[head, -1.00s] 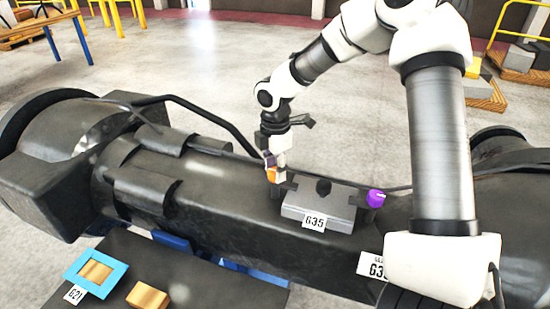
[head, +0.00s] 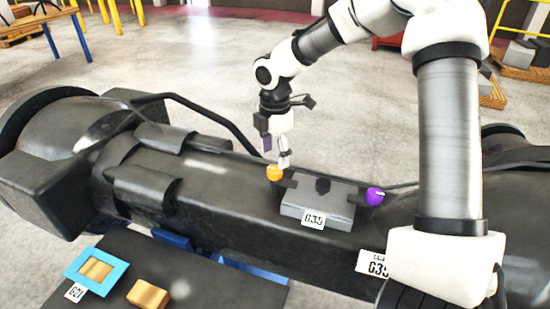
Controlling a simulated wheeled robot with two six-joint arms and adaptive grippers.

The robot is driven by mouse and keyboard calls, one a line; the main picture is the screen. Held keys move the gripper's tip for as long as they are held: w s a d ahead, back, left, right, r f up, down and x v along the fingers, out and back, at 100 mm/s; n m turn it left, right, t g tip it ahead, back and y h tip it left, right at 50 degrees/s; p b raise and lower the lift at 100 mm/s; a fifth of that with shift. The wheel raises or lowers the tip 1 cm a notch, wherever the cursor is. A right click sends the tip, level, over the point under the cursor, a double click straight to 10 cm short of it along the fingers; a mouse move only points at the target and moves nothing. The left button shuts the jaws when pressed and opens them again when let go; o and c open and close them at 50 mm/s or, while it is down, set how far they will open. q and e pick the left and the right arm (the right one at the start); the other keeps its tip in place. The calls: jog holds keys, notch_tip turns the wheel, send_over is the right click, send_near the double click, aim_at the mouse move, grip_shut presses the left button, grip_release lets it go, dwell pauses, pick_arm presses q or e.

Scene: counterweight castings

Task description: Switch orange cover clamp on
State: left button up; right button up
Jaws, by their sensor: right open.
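The orange cover clamp knob (head: 274,172) sits at the left end of a grey block labelled G35 (head: 316,205), on top of the long dark casting (head: 230,190). Its pointer mark is too small to read. A purple knob (head: 375,196) with a pale line sits at the block's right end. My right gripper (head: 275,154) points down just above the orange knob, its fingers apart with nothing held between them. One fingertip overlaps the knob's right edge in the picture; I cannot tell whether they touch. My left gripper is not in view.
A dark tray surface (head: 200,275) in front holds a blue frame (head: 91,271) with a wooden piece and a loose wooden block (head: 149,296). A dark bent pipe (head: 205,117) rises behind the casting, left of the gripper.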

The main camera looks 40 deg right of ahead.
aim_at(275, 169)
notch_tip(275, 169, up, 7)
jog(key=shift+r, duration=0.2)
jog(key=shift+s, duration=0.1)
dwell(0.4)
